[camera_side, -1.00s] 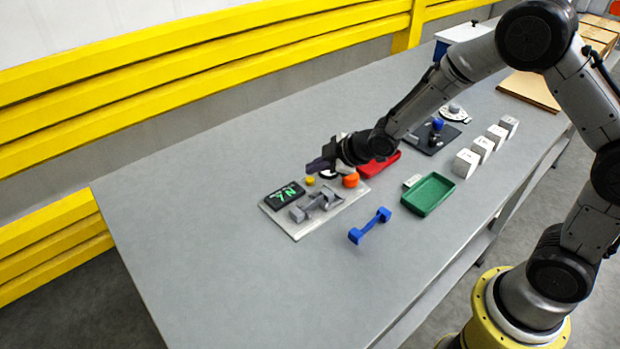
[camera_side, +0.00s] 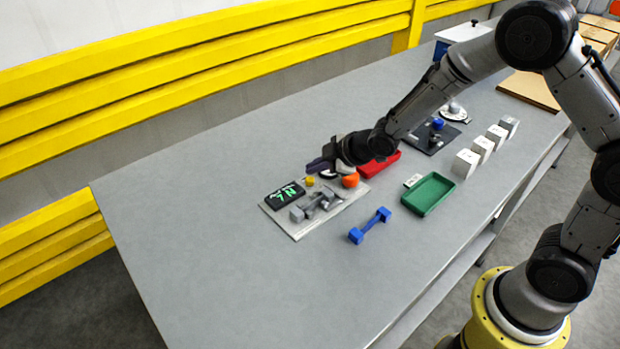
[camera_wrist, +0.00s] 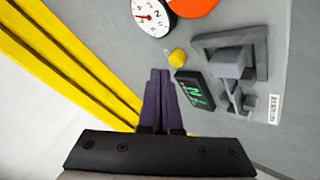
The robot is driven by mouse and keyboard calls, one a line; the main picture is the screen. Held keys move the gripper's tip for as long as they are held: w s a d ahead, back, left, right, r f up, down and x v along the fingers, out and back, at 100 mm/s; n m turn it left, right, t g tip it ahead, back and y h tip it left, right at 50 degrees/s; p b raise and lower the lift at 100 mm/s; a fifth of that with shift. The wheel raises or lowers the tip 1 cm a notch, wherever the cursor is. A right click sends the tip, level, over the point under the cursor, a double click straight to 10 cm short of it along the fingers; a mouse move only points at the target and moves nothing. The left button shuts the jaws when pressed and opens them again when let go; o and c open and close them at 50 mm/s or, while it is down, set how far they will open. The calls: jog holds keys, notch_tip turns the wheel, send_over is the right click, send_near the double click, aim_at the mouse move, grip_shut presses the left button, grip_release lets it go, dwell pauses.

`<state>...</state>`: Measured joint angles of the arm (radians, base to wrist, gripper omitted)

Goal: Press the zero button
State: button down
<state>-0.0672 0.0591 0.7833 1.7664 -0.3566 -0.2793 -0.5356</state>
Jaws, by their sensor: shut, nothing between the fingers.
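A small yellow button (camera_side: 309,181) sits on the light plate of the gauge fixture, beside the black display (camera_side: 285,194) with green marks. No label is readable on it, so I cannot confirm it is the zero button. The yellow button also shows in the wrist view (camera_wrist: 177,57), just right of and beyond my fingertips. My gripper (camera_wrist: 160,71) has purple fingers held together with nothing between them. In the side view my gripper (camera_side: 318,165) is near the button, on its far side, apparently above the surface and apart from it.
A white dial (camera_wrist: 151,17), an orange knob (camera_side: 350,181) and a grey clamp-like part (camera_side: 315,204) share the plate. A blue dumbbell-shaped piece (camera_side: 370,226), a green tray (camera_side: 428,194), a red tray (camera_side: 380,165) and several pale blocks (camera_side: 466,163) stand nearby. The table's left side is clear.

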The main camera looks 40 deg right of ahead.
aim_at(315, 185)
jog(key=shift+f, duration=0.2)
dwell(0.7)
jog(key=shift+f, duration=0.25)
jog(key=shift+f, duration=0.5)
dwell(0.9)
jog(key=shift+r, duration=0.9)
jog(key=shift+r, duration=2.5)
